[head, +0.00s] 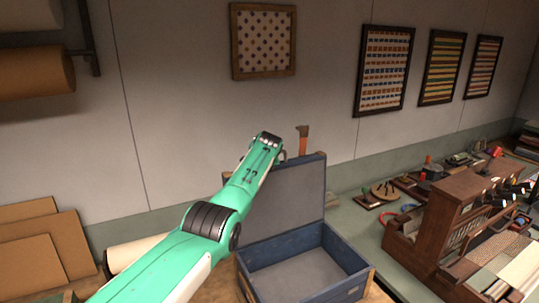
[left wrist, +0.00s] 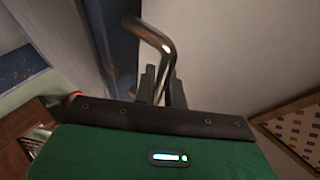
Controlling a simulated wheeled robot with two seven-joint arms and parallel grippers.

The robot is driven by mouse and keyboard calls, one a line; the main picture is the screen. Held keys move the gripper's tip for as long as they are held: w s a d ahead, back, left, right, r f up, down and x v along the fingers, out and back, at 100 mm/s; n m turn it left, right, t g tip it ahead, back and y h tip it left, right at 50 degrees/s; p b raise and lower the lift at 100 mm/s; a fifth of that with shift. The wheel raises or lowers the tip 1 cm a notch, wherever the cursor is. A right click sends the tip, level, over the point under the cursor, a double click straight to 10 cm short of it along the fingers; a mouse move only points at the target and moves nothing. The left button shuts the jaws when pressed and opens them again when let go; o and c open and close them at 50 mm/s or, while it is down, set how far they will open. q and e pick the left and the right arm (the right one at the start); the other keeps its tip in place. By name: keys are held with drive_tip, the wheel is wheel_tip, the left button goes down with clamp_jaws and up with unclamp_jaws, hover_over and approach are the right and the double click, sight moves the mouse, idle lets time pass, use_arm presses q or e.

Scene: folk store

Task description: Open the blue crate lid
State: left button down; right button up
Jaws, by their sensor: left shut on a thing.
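The blue crate (head: 335,243) stands on the surface at the lower middle of the head view, with its grey inside showing and nothing seen in it. Its lid (head: 300,192) stands up near vertical at the back of the crate. The lid's blue edge (left wrist: 122,45) runs down the left wrist view. A bent metal handle (left wrist: 153,33) sticks out beside it. My left gripper (left wrist: 158,84) is shut on this handle. In the head view my left arm reaches to the lid's upper left, and the fingertips are hidden. My right gripper is in neither view.
A wooden loom (head: 450,215) stands right of the crate, with small craft items on the green counter (head: 350,207) behind. Brown boards (head: 40,240) and a pale roll (head: 133,252) lie at the left. Framed textiles (head: 263,41) hang on the wall.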

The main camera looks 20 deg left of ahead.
use_arm(q)
drive_tip(key=c, duration=1.5)
unclamp_jaws()
drive_tip(key=shift+f, duration=0.2)
drive_tip(key=shift+r, duration=0.1)
drive_tip(key=shift+s+d+r, duration=0.1)
drive_tip(key=shift+s, duration=0.05)
drive_tip(key=shift+b+v, duration=0.6)
drive_tip(key=shift+v, duration=0.3)
drive_tip(key=b+v, duration=0.5)
drive_tip(key=v, duration=0.6)
drive_tip(key=shift+s+r, duration=0.15)
drive_tip(key=shift+s, duration=0.15)
